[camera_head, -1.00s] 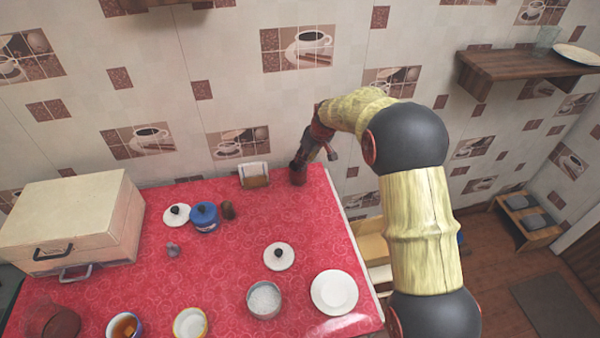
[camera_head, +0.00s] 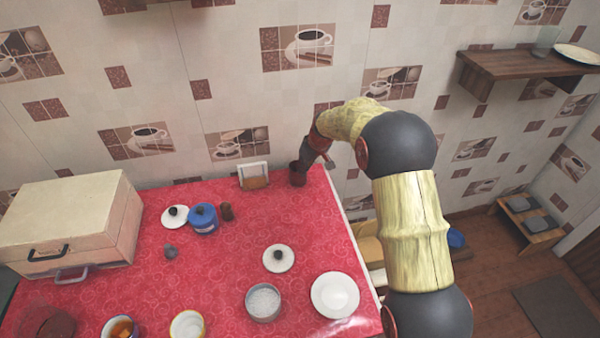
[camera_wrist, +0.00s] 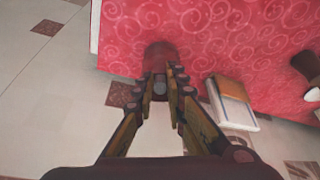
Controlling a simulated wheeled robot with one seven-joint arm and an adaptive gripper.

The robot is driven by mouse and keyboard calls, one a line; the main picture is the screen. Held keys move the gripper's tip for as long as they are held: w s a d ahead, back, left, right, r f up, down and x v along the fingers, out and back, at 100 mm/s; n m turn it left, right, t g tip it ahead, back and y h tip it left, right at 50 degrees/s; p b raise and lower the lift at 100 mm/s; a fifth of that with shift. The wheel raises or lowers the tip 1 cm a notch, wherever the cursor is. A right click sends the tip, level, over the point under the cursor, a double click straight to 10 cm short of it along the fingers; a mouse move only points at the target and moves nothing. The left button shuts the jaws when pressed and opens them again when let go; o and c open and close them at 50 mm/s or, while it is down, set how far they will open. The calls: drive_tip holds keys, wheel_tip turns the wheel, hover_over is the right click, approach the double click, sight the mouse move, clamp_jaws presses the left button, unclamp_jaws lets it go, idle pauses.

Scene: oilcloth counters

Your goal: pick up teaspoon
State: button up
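A dark reddish-brown cup (camera_head: 297,174) stands at the back right corner of the red counter. It also shows in the wrist view (camera_wrist: 158,54), just beyond my fingertips. My gripper (camera_wrist: 162,76) points at the cup, with its two fingers apart. A small grey piece (camera_wrist: 160,87) shows between the fingers; it may be the end of the teaspoon, but I cannot tell for sure. No other part of a teaspoon is clear. In the head view my gripper (camera_head: 306,164) is close above the cup and partly hides it.
A napkin holder (camera_head: 254,176) stands left of the cup, also in the wrist view (camera_wrist: 231,101). A blue pot (camera_head: 203,219), white lids, a white plate (camera_head: 335,295), bowls and a wooden box (camera_head: 75,215) stand farther off. The tiled wall is close behind.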

clamp_jaws()
